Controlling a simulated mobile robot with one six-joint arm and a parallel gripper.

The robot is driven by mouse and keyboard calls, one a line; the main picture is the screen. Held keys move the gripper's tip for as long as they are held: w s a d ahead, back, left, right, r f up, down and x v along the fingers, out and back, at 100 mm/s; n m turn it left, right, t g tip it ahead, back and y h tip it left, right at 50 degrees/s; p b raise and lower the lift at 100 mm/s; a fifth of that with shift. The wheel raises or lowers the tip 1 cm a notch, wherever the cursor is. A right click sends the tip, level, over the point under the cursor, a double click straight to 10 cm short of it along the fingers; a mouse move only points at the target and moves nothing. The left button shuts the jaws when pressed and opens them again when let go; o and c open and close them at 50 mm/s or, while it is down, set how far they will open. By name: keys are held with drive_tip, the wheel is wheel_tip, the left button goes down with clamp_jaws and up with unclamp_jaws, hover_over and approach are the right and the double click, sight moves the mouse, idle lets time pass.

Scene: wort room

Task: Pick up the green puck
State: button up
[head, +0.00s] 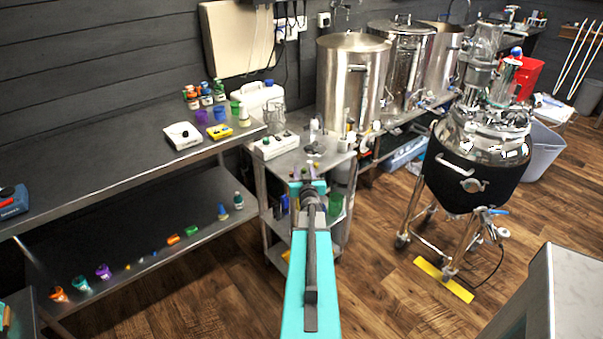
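A small green piece (191,230) lies on the lower shelf of the steel bench at the left, between an orange piece (173,239) and a blue item (222,211). It may be the green puck, but it is too small to tell its shape surely. My teal arm reaches forward up the middle of the view. My gripper (312,188) is dark and small at its far end, in front of the small steel cart, well to the right of the green piece. Its fingers are not clear, and I see no held thing.
The lower shelf (155,270) also holds several cups and small coloured pieces. The bench top (90,165) above overhangs it. A cart (290,170) stands beyond my gripper.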

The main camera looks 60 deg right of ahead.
idle(0.4)
clamp_jaws()
idle(0.4)
